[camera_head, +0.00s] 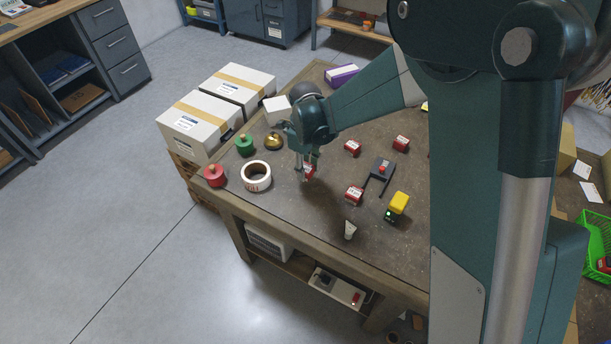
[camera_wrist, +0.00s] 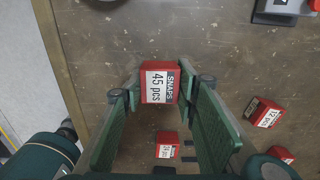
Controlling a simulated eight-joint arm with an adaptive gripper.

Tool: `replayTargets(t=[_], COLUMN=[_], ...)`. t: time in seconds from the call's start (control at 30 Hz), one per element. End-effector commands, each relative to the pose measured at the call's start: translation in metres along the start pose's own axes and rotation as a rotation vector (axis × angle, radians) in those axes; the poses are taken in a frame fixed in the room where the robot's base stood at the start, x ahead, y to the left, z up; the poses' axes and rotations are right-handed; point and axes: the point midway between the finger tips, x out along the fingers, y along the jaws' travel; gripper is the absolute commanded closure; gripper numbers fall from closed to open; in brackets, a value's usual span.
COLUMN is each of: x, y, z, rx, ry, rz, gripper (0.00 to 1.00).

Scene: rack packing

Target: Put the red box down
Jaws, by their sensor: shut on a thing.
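A red box (camera_wrist: 160,82) with a white label reading "SNAPS 45 pcs" sits between my gripper's two green fingertips in the wrist view. My gripper (camera_head: 307,166) is shut on it. In the head view the held red box (camera_head: 309,172) is small and partly covered by the fingers. It appears to be above the brown worktable (camera_head: 290,210), near the table's left part; the exact gap below it is hard to tell.
Other red boxes lie on the table, at the middle (camera_head: 352,148), further right (camera_head: 400,143) and nearer the front (camera_head: 353,194). A white tape roll (camera_head: 256,176), red container (camera_head: 214,175), green container (camera_head: 245,145) and brass bell (camera_head: 273,141) stand left of my gripper.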

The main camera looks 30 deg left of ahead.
Motion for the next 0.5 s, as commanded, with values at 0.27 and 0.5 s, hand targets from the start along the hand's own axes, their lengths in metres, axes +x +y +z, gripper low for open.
replayTargets(t=[0.27,0.5], x=[0.007,0.032], y=[0.0,0.0], z=[0.0,0.0], rx=[0.0,0.0], ry=[0.0,0.0], rz=[0.0,0.0], gripper=[0.83,0.83])
